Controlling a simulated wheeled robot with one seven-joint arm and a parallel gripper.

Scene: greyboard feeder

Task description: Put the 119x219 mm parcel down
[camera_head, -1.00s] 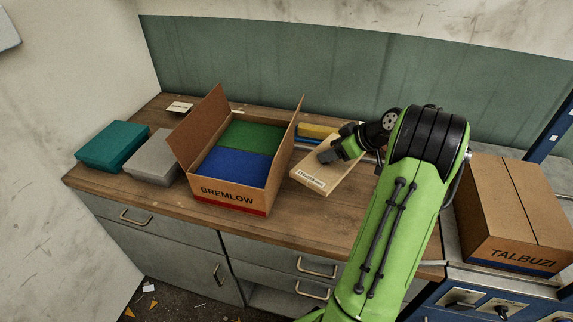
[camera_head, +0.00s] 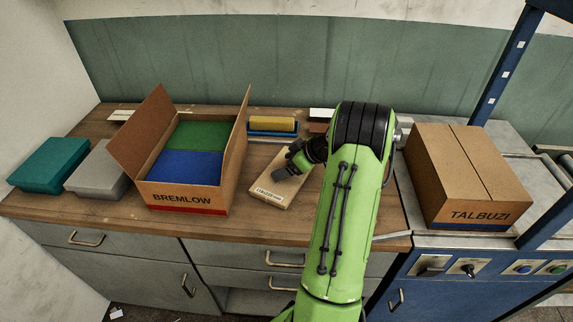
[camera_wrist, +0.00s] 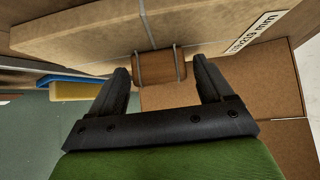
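The parcel (camera_head: 281,188) is a flat beige slab with a white label near its front edge. It is over the wooden bench, just right of the open BREMLOW box. My gripper (camera_head: 288,168) is at its upper face. In the wrist view the parcel (camera_wrist: 100,36) fills the top, with a brown roll-shaped handle (camera_wrist: 160,68) tied on by cords. I cannot tell whether the parcel touches the bench.
The open BREMLOW box (camera_head: 182,198) holds green and blue blocks. Teal (camera_head: 50,165) and grey (camera_head: 98,172) boxes lie left of it. A yellow-and-blue item (camera_head: 272,126) lies behind the parcel. The closed TALBUZI box (camera_head: 465,180) stands right. Bare bench (camera_head: 255,222) shows in front.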

